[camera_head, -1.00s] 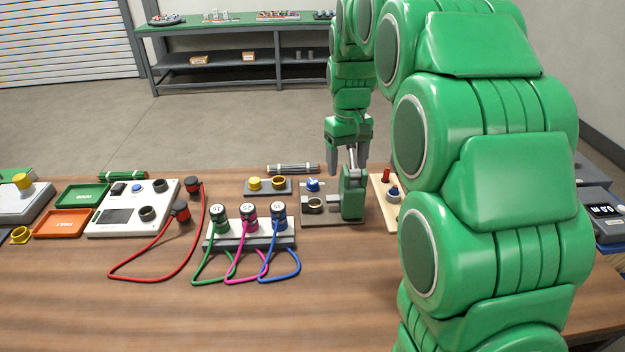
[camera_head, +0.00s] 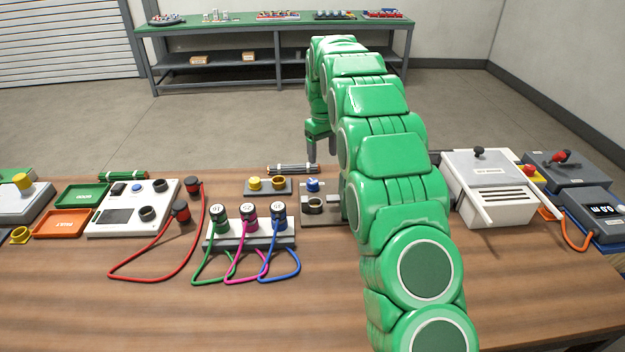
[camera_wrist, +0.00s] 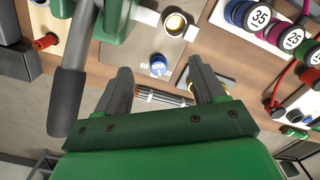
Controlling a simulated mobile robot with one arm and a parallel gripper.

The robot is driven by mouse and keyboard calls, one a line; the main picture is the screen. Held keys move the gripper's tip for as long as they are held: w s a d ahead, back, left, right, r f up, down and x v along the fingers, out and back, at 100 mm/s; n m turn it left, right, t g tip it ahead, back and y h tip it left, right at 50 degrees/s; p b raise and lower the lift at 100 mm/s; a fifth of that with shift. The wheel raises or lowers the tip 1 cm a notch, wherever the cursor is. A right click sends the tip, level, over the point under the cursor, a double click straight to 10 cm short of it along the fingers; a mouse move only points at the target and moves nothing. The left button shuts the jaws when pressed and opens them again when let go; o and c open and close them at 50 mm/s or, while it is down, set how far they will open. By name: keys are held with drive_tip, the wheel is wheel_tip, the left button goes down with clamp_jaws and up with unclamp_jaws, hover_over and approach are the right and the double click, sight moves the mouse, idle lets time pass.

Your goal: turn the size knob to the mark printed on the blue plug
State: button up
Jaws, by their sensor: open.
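My arm hides the plate's right part.
Green and pink plugs (camera_head: 248,219) stand beside the blue one, with looped cables in front. A green block with a grey lever (camera_wrist: 72,95) is close beside my gripper in the wrist view. A bundle of grey rods (camera_head: 293,169) lies behind the plate. The front tabletop is clear.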

drive_tip(key=n, duration=0.1)
hover_over(312, 181)
wheel_tip(312, 181, down, 9)
drive_tip(key=shift+d+r, duration=0.1)
drive_tip(key=shift+f, duration=3.95)
drive_tip(key=c, duration=1.1)
drive_tip(key=shift+o, duration=0.2)
